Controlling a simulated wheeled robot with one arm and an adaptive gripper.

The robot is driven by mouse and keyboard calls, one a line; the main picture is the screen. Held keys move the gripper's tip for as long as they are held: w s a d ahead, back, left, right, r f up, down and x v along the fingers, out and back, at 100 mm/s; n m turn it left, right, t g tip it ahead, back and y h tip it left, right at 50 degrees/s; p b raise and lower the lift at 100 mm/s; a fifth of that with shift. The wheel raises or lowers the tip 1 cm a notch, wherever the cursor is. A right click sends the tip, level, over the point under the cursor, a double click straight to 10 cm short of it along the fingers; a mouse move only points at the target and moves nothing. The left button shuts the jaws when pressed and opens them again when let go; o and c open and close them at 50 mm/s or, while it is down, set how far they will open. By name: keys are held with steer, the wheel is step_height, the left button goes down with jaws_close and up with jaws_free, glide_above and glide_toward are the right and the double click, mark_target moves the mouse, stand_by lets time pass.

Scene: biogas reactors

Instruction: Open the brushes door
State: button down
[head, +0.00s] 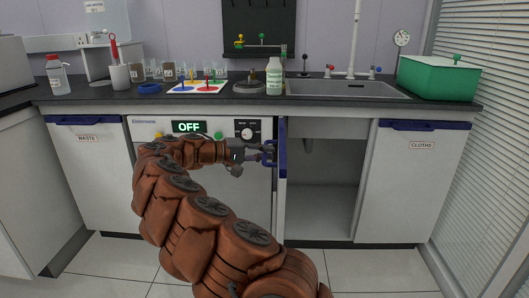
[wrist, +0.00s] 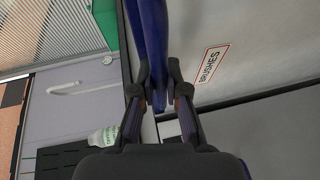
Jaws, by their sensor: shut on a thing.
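The brushes door (head: 282,170) stands swung out from the cabinet under the sink, seen nearly edge-on in the head view. Its face and BRUSHES label (wrist: 212,64) show in the wrist view. Its blue handle (wrist: 152,40) runs between the fingers of my gripper (wrist: 158,92). My gripper also shows in the head view (head: 268,153), at the door's upper part, shut on the blue handle.
The waste door (head: 88,165) and cloths door (head: 420,185) are shut. An appliance reading OFF (head: 188,127) is left of the open door. The counter above holds a white bottle (head: 274,78), a sink (head: 345,88) and a green box (head: 438,78). Tiled floor is free in front.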

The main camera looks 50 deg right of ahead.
steer(key=c, duration=1.2)
jaws_free()
steer(key=v, duration=1.2)
